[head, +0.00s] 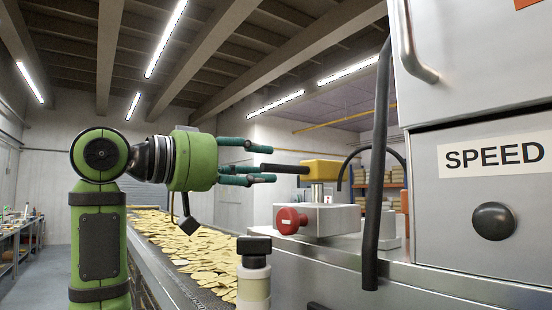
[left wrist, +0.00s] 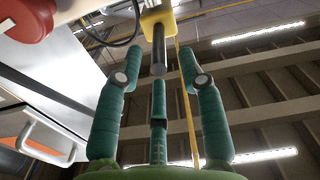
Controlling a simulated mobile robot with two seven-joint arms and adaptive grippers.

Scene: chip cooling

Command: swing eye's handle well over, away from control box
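The eye is a yellow block (head: 322,170) on a short metal post above a pale box with a red knob (head: 290,221). Its handle, a dark rod (head: 284,169), points left from the block toward my left gripper (head: 268,165). In the left wrist view the rod (left wrist: 159,48) comes down from the yellow block (left wrist: 158,18), its end between the spread teal fingertips (left wrist: 158,60). The fingers are open, with gaps to the rod on both sides. The control box (head: 480,190), grey with a SPEED label and black knob, stands at the right. My right gripper is not in view.
A dark upright bar (head: 377,170) stands between the eye and the control box. A black-capped post (head: 254,270) is in front, below the gripper. A conveyor of chips (head: 190,250) runs behind at the left. The air above the eye looks clear.

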